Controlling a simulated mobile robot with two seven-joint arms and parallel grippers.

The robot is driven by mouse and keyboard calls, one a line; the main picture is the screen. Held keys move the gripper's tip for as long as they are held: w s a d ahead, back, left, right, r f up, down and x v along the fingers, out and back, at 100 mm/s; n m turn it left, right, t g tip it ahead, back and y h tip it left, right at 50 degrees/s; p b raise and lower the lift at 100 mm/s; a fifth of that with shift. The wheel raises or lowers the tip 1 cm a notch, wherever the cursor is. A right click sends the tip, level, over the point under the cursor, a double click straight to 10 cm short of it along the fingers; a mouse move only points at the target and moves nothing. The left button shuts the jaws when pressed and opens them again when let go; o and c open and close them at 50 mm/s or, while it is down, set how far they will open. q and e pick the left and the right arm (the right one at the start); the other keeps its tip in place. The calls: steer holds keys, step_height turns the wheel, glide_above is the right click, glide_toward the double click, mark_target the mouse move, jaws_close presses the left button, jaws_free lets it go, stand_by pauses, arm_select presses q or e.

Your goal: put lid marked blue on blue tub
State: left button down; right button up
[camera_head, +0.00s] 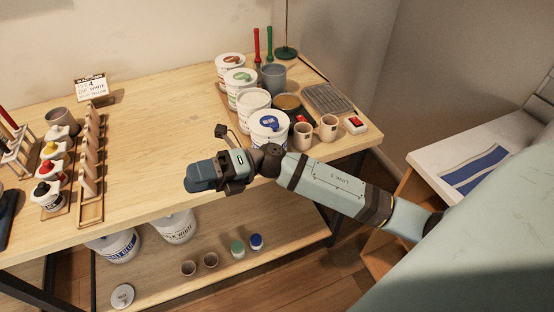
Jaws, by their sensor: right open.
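A white tub (269,134) with a blue mark on its front stands near the front of the table's right half. A white lid marked blue (268,120) shows at its top and appears to sit on it; I cannot tell if it is pressed down. My right gripper (198,178) is open, left of this tub and over the table's front edge. Nothing shows between its fingers. My right arm passes just in front of the tub and hides its lowest part. My left gripper is not in view.
White tubs with brown (230,62) and green (239,78) marks and a plain-topped one (254,98) stand behind. Two cups (328,128) are at right. A pigment rack (90,165) stands at left. The table's middle is clear. A round white lid (122,296) lies on the lower shelf.

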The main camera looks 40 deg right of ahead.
steer(key=s+d+f+m+t+h, duration=0.15)
steer(key=f+m+t+h, duration=0.45)
steer(key=m, duration=0.6)
steer(key=d+f+m+t+h, duration=0.3)
steer(key=f+m+t+h, duration=0.15)
steer(key=m+t, duration=0.6)
steer(key=s+d+f+m+g+h, duration=0.1)
steer(key=s+f+m+g+h, duration=0.2)
steer(key=s+f+m, duration=0.3)
steer(key=s+d+f+m+g+h, duration=0.2)
steer(key=s+f+m+g, duration=0.3)
steer(key=f, duration=0.7)
steer(key=s+m+h, duration=0.1)
steer(key=s+m, duration=0.1)
steer(key=m, duration=0.1)
steer(key=shift+s+d+f, duration=0.15)
steer(key=shift+d+f, duration=0.05)
steer(key=shift+f, duration=0.05)
steer(key=shift+r+h, duration=0.1)
steer(key=shift+h, duration=0.15)
step_height(320, 180, up, 8)
steer(key=p, duration=0.8)
steer(key=shift+d, duration=0.15)
